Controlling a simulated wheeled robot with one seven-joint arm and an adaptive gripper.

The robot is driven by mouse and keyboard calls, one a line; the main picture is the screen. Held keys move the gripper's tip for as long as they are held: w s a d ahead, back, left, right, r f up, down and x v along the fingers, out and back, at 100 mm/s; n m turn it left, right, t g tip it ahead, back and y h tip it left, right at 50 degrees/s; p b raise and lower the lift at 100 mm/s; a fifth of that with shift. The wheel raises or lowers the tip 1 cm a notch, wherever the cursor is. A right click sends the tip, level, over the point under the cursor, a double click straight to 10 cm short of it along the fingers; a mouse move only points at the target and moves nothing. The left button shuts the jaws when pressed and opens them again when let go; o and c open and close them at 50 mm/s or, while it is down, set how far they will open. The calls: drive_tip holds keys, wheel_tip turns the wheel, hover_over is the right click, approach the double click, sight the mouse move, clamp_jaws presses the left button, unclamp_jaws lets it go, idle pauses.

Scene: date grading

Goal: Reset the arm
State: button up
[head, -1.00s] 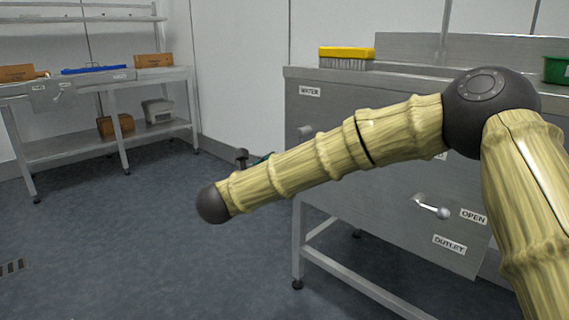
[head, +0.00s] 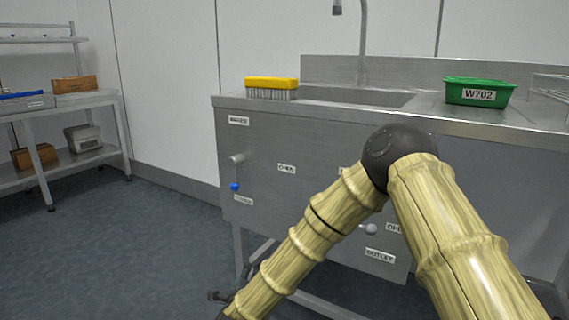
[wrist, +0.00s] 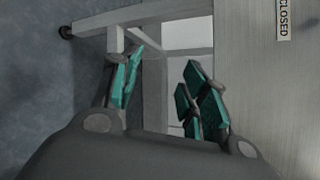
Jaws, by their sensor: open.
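My arm, with pale bamboo-like links and a dark elbow, bends down in front of the sink unit in the head view. My gripper (wrist: 160,88) shows in the wrist view with its two teal-padded fingers apart and nothing between them. Behind the fingers are a metal leg and frame of the unit and the floor. In the head view the gripper itself is out of sight below the bottom edge, apart from a dark part at the lower left of the arm.
The steel sink unit (head: 270,150) carries a yellow brush (head: 271,84) and a green tub (head: 478,93) labelled W702. A blue-tipped lever (head: 235,186) and another lever (head: 368,229) stick out of its front. A shelf table (head: 88,101) stands at left. Floor (head: 130,250) between is clear.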

drive_tip(key=s+d+f+n+g+y+p, duration=0.1)
drive_tip(key=s+d+f+n+g+p, duration=0.45)
drive_tip(key=s+d+f+n, duration=0.9)
drive_tip(key=s+d+f+n+g+p, duration=0.1)
drive_tip(key=s+d+f+n+g, duration=0.2)
drive_tip(key=s+d, duration=0.5)
drive_tip(key=s+d+f+n+g, duration=0.25)
drive_tip(key=s+d, duration=0.25)
drive_tip(key=s, duration=0.7)
drive_tip(key=s+d+f+n+g+p, duration=0.1)
drive_tip(key=s+d+f+n+g, duration=0.15)
drive_tip(key=s+d, duration=0.6)
drive_tip(key=s+a+r+p, duration=0.1)
drive_tip(key=r+p, duration=1.8)
drive_tip(key=s+a+r+g+h+p, duration=0.1)
drive_tip(key=s+r+p, duration=0.1)
drive_tip(key=r+p, duration=1.6)
drive_tip(key=shift+r+p, duration=0.4)
drive_tip(key=shift+r, duration=0.05)
